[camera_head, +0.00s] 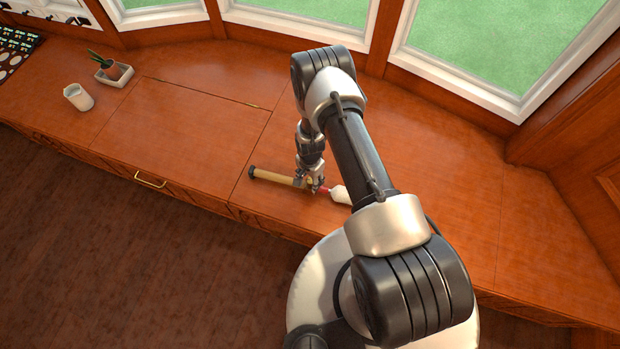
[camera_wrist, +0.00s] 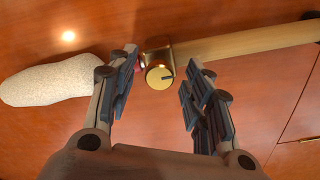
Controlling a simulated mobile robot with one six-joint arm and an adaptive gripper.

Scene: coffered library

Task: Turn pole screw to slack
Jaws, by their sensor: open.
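A wooden pole (camera_head: 275,177) with a dark end cap lies on the wooden counter. In the wrist view the pole (camera_wrist: 250,42) runs off to the upper right from a brass collar. The pole screw (camera_wrist: 159,76) is a round brass knob with a dark mark on its face, at the collar. My gripper (camera_wrist: 162,62) is open, with one finger on each side of the knob and gaps between. In the head view my gripper (camera_head: 315,185) is above the pole and partly hides the collar. A pale fluffy head (camera_wrist: 60,80) lies left of the collar, beyond a small red part.
The counter (camera_head: 470,215) is clear on the right. A white cup (camera_head: 78,97) and a potted plant (camera_head: 113,72) stand at the far left. Windows line the back. A brass drawer handle (camera_head: 150,181) is on the counter front.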

